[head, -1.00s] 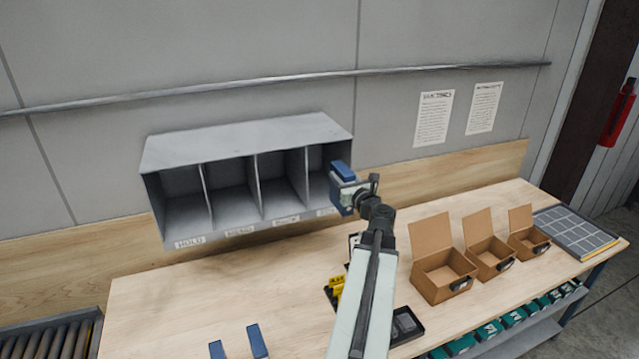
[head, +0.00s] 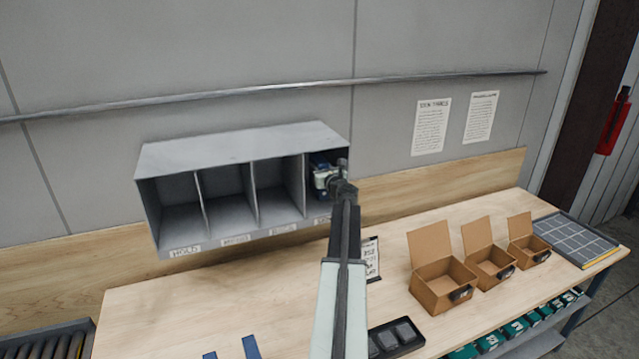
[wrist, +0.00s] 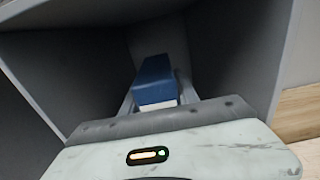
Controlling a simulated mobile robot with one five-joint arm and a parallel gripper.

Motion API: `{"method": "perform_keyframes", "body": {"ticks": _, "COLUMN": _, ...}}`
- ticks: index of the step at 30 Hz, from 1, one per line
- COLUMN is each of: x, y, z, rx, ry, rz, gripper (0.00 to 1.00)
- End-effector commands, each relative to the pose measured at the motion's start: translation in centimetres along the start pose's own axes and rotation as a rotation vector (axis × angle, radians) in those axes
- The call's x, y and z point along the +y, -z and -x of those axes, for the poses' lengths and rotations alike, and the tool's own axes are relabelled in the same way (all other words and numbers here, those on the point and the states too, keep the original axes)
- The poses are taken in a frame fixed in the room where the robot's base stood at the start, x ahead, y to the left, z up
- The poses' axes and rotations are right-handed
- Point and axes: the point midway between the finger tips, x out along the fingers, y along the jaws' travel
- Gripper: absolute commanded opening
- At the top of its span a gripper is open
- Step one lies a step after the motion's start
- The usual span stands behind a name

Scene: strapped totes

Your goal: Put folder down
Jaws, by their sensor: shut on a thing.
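The blue folder (wrist: 153,80) is held between the fingers of my gripper (wrist: 155,95), inside a grey compartment in the wrist view. In the head view my gripper (head: 326,178) reaches into the rightmost compartment of the grey wall shelf (head: 240,141), with the folder (head: 319,160) at its tip. The gripper is shut on the folder. Whether the folder touches the compartment floor cannot be told. The three other compartments look empty. My arm hides part of the rightmost label.
Two more blue items (head: 251,347) show at the bottom edge of the workbench. Three open cardboard boxes (head: 440,290) stand at the right, with a gridded tray (head: 575,240) beyond. A black tray (head: 396,338) and a small sign (head: 371,258) are near my arm.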

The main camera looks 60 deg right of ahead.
Motion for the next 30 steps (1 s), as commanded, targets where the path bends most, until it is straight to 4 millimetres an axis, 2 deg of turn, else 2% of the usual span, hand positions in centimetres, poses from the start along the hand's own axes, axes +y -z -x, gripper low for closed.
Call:
{"method": "perform_keyframes", "body": {"ticks": 1, "x": 0.0, "y": 0.9, "z": 0.0, "rx": 0.0, "ry": 0.0, "rz": 0.0, "gripper": 0.0}}
{"method": "perform_keyframes", "body": {"ticks": 8, "x": -0.1, "y": 1.3, "z": 0.1, "rx": 0.0, "ry": 0.001, "rz": 0.0, "gripper": 0.0}}
{"method": "perform_keyframes", "body": {"ticks": 15, "x": -0.1, "y": 5.0, "z": -0.2, "rx": 0.0, "ry": 0.001, "rz": 0.0, "gripper": 0.0}}
{"method": "perform_keyframes", "body": {"ticks": 21, "x": -0.1, "y": 4.6, "z": -0.3, "rx": 0.0, "ry": 0.001, "rz": 0.0, "gripper": 0.0}}
{"method": "perform_keyframes", "body": {"ticks": 26, "x": -0.2, "y": 5.0, "z": -0.2, "rx": 0.0, "ry": 0.002, "rz": 0.0, "gripper": 0.0}}
{"method": "perform_keyframes", "body": {"ticks": 27, "x": -0.2, "y": 4.9, "z": -0.2, "rx": 0.0, "ry": 0.002, "rz": 0.0, "gripper": 0.45}}
{"method": "perform_keyframes", "body": {"ticks": 29, "x": -0.2, "y": 4.9, "z": -0.2, "rx": 0.0, "ry": 0.002, "rz": 0.0, "gripper": 0.58}}
{"method": "perform_keyframes", "body": {"ticks": 30, "x": -0.2, "y": 4.9, "z": -0.2, "rx": 0.0, "ry": 0.002, "rz": 0.0, "gripper": 0.58}}
